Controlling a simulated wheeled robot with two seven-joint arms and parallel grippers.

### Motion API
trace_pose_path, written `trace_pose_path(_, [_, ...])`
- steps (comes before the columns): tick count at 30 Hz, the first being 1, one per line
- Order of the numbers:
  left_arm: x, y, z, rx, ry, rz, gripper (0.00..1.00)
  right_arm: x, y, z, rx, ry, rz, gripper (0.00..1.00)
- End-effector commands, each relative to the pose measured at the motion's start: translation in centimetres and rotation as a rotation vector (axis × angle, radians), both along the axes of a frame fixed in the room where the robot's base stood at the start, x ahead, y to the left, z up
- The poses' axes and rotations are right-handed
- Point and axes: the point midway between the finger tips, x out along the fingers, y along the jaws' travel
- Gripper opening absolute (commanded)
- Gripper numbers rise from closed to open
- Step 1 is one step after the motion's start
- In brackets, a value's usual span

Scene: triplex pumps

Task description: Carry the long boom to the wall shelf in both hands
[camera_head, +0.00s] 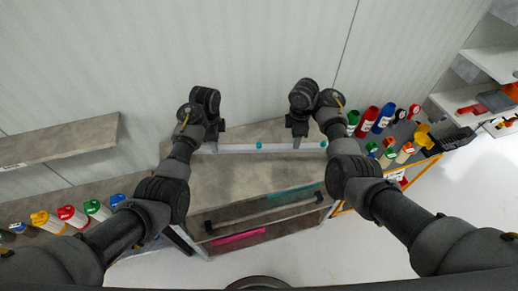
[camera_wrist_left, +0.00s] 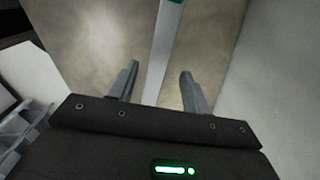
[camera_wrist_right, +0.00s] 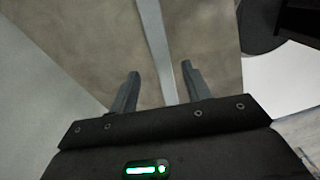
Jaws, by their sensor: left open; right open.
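The long boom (camera_head: 240,148) is a pale grey bar with teal marks. It lies along the back of the brown worktop, close to the wall. My left gripper (camera_head: 212,146) is over its left part, and in the left wrist view the open fingers stand either side of the boom (camera_wrist_left: 163,45). My right gripper (camera_head: 298,143) is over its right part, and in the right wrist view the boom (camera_wrist_right: 157,40) runs between the open fingers. I cannot tell whether any finger touches it. The wall shelf (camera_head: 60,142) is a grey-brown board at the left of the head view.
Below the worktop (camera_head: 225,180), a lower level holds a magenta bar (camera_head: 240,238), a teal bar (camera_head: 290,191) and a dark rod (camera_head: 262,216). Coloured bottles stand on the left (camera_head: 72,216) and right (camera_head: 384,118). White shelving (camera_head: 490,62) is at the far right.

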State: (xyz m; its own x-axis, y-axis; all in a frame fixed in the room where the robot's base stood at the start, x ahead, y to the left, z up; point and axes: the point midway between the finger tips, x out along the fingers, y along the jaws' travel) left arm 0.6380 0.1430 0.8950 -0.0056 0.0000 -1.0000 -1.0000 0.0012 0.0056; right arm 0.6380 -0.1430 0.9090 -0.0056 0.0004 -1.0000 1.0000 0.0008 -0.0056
Motion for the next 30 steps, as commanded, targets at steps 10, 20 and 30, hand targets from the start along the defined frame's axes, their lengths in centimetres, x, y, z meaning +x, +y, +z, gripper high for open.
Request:
trace_pose_path(10, [-0.1, 0.0, -5.1, 0.001, 0.001, 0.000, 0.48, -0.1, -0.1, -5.1, -0.001, 0.002, 0.000, 0.48])
trace_pose_path(20, [0.0, 0.1, -6.3, 0.001, -0.002, 0.002, 0.48, 0.0, 0.0, -6.3, -0.001, -0.002, 0.000, 0.48])
trace_pose_path(30, [-0.1, 0.1, -6.3, 0.000, -0.001, 0.001, 0.26, 0.0, 0.0, -6.3, 0.000, -0.002, -0.001, 0.26])
